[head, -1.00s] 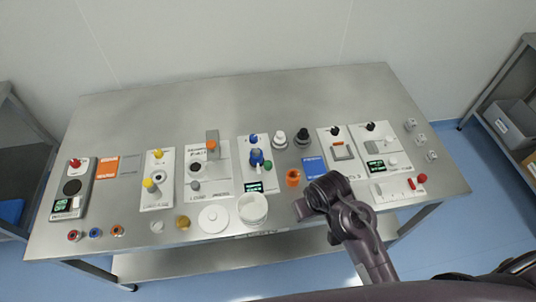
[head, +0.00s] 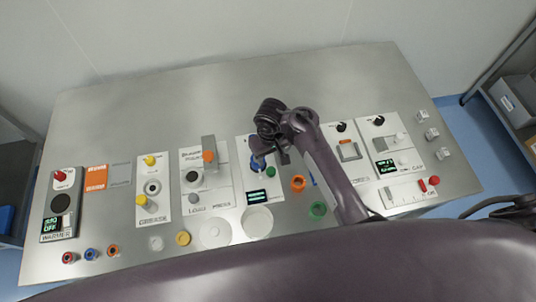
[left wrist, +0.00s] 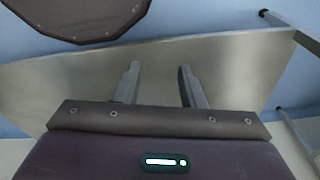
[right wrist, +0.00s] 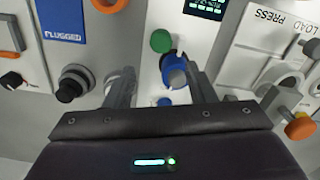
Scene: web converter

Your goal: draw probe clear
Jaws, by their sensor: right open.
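The blue probe-like piece (head: 257,163) stands on a white panel with a small dark display (head: 257,197), partly hidden by my right gripper. A green knob (right wrist: 161,41) sits beside the blue piece. My left gripper (left wrist: 158,85) is open and empty, above a bare stretch of metal table; it does not show in the head view.
A press panel (head: 207,180) with an orange knob stands to the left. An orange ring (head: 298,183) and a green ring (head: 317,209) are to the right. In the right wrist view a black knob (right wrist: 72,83) stands near a blue sign. The table's back strip (head: 180,105) is clear.

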